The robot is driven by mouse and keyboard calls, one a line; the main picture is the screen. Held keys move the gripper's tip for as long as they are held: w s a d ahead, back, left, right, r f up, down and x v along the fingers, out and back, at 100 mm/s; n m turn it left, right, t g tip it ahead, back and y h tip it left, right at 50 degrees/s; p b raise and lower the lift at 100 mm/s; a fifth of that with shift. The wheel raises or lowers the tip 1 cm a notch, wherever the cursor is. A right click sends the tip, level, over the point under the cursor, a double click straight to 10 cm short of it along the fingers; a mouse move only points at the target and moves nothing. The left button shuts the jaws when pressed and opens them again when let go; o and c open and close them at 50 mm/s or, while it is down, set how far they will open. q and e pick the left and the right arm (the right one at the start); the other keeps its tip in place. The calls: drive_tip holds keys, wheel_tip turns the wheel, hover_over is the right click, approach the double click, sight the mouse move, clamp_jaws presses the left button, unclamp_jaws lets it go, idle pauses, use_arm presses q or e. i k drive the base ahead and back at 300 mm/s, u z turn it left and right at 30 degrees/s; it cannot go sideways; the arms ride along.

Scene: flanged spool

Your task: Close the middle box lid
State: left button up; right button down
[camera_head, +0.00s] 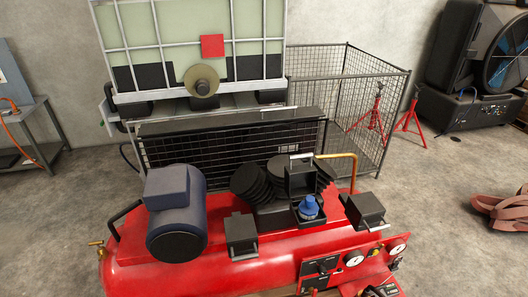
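The middle box (309,222) is a small black box on top of the red compressor. Its lid (300,180) stands raised at the back of the box, with a light metal handle (301,156) along the top edge. A blue round object (309,206) sits in the open box. The left box (241,231) and the right box (366,209) are black too, with light handles at the front, and both look closed. Neither of my grippers shows in this view.
The red compressor (150,262) carries a blue-grey motor (176,215) left of the boxes. A copper pipe (348,158) rises behind the right box. Gauges (354,258) and a panel are at the front. A wire cage (390,115) and a caged tank (135,46) stand behind.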

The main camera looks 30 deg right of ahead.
sight(300, 179)
drive_tip(key=u, duration=1.55)
drive_tip(key=k, duration=1.3)
drive_tip(key=z, duration=1.9)
drive_tip(key=i, duration=0.45)
